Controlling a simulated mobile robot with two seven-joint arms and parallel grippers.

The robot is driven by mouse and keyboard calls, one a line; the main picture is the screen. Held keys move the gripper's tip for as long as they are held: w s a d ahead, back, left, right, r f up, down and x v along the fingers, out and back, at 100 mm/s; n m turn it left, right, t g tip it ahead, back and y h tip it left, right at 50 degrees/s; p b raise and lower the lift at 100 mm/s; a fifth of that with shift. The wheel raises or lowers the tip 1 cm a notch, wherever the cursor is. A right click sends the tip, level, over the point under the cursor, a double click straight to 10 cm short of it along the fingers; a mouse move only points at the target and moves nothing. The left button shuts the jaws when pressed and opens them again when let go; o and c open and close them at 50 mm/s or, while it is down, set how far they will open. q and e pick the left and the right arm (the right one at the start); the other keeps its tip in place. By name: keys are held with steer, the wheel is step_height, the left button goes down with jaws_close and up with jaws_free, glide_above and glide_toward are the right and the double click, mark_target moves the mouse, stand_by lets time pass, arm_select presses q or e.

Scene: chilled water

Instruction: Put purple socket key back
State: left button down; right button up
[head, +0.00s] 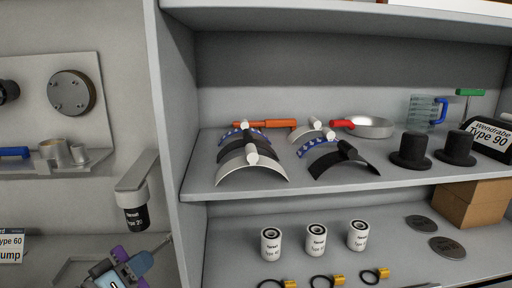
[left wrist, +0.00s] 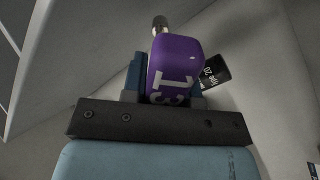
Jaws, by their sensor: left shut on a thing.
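The purple socket key (left wrist: 175,58) has a purple handle with a white "13" and a metal shaft pointing away from me in the left wrist view. My left gripper (head: 140,263) is shut on the handle, with a blue finger on each side. In the head view, the key's thin grey shaft (head: 162,243) points up and right from the gripper, and most of the handle is hard to make out. The gripper is at the lower left, below a wall bracket and left of the shelf unit. My right gripper is not in view. No holder for the key can be made out.
A grey bracket (head: 140,172) holds a black "Type 20" filter (head: 136,216) just above the gripper. The shelf unit's side panel (head: 176,150) stands to its right. White filters (head: 316,239) stand on the lower shelf. A sign (head: 10,247) is at far left.

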arm_select(q)
step_height(320, 180, up, 17)
steer(key=w+n+t+y+p, duration=0.1)
steer(key=w+n+y+p, duration=0.1)
steer(key=p, duration=1)
steer(key=shift+w+r+y, duration=0.2)
steer(key=shift+w+y, duration=0.05)
steer(key=shift+y, duration=0.55)
